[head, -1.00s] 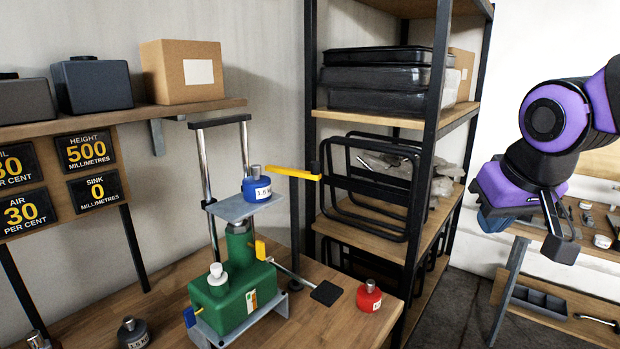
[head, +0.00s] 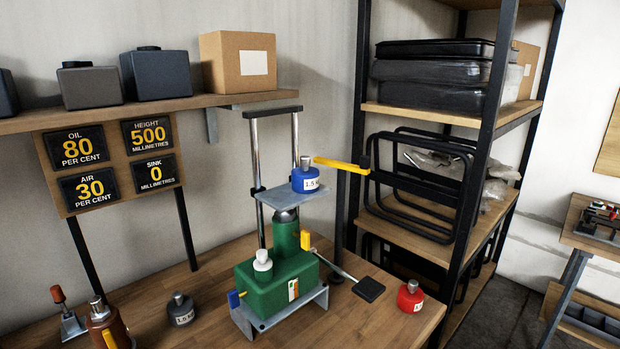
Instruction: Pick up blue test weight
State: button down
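The blue test weight (head: 305,181) stands upright on the grey raised plate (head: 291,208) of the green jack rig (head: 275,285). It has a grey knob on top and a white label that seems to read 1.5. A yellow bar (head: 340,165) sticks out just to the right of its knob, at about knob height. My gripper is not in the head view now, so I cannot see whether it is open or shut.
A red weight (head: 410,297) and a dark grey weight (head: 181,309) stand on the wooden bench (head: 370,325). A brown bottle jack (head: 106,325) is at the front left. The rig's posts and a black-framed shelf rack (head: 485,150) stand close behind and right.

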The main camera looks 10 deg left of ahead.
aim_at(305, 177)
jog(key=i+l+u, duration=0.1)
jog(key=u, duration=0.35)
jog(key=i+l+u, duration=0.1)
jog(key=u, duration=0.35)
jog(key=l+u, duration=0.15)
jog(key=u, duration=0.3)
jog(key=i, duration=0.05)
